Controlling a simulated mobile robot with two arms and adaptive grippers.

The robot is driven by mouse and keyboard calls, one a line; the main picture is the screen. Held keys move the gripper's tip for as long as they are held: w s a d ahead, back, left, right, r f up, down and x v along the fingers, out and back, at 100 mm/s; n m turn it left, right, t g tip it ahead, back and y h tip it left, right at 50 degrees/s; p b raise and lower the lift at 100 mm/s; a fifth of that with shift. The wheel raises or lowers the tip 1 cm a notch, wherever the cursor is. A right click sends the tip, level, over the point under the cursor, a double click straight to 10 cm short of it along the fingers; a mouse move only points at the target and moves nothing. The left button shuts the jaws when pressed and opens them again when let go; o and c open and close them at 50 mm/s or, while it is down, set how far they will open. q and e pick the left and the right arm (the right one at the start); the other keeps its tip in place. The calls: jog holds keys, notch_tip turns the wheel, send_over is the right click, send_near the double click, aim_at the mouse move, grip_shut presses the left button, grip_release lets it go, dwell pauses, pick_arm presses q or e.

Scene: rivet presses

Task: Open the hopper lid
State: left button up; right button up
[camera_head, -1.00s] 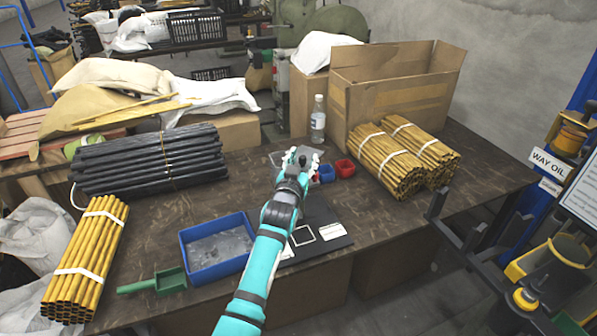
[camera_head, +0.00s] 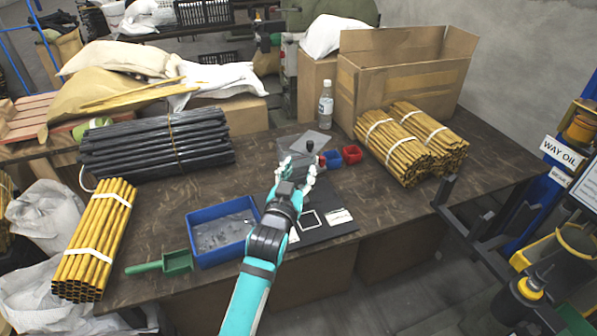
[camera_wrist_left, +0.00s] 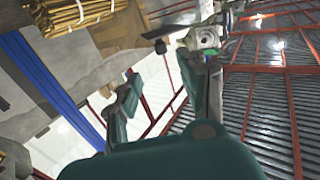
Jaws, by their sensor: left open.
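The hopper lid (camera_head: 313,138) is a grey, see-through plate with a black knob (camera_head: 310,146), near the middle of the table in the head view. It looks slanted; whether it is raised at all cannot be told. The hopper body under it is mostly hidden by my left gripper (camera_head: 298,166). This gripper is just on the near side of the knob, its fingers pointing away from me. In the left wrist view its two fingers (camera_wrist_left: 165,95) are wide apart with nothing between them. Contact with the lid cannot be made out. My right gripper is out of view.
Red and blue small bins (camera_head: 351,154) stand right of the hopper. A clear bottle (camera_head: 325,104) is behind it, and tube bundles (camera_head: 393,145) lie to the right. A blue tray (camera_head: 190,232) and green scoop (camera_head: 177,262) lie front left. Dark tubes (camera_head: 155,145) lie at left.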

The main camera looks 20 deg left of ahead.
pick_arm(q)
jog(key=shift+a+f, duration=0.1)
jog(key=shift+a, duration=0.1)
jog(key=shift+c, duration=1.1)
jog(key=a+n, duration=0.1)
jog(key=n, duration=0.1)
jog(key=a+f+n+h, duration=0.1)
jog(key=a+n, duration=0.1)
jog(key=a+n+h, duration=0.1)
jog(key=n, duration=0.1)
jog(key=shift+w+a+f+g, duration=0.3)
jog(key=shift+w+f, duration=0.1)
grip_shut()
jog(key=a+r+n+h, duration=0.2)
jog(key=a+n, duration=0.4)
jog(key=n, duration=0.2)
jog(key=w+d+n, duration=0.1)
jog(key=w+d, duration=0.5)
jog(key=w, duration=0.3)
jog(key=shift+w+d+h+p, duration=0.15)
jog(key=shift+w+h+p, duration=0.2)
jog(key=shift+h+p, duration=0.1)
jog(key=shift+r, duration=0.1)
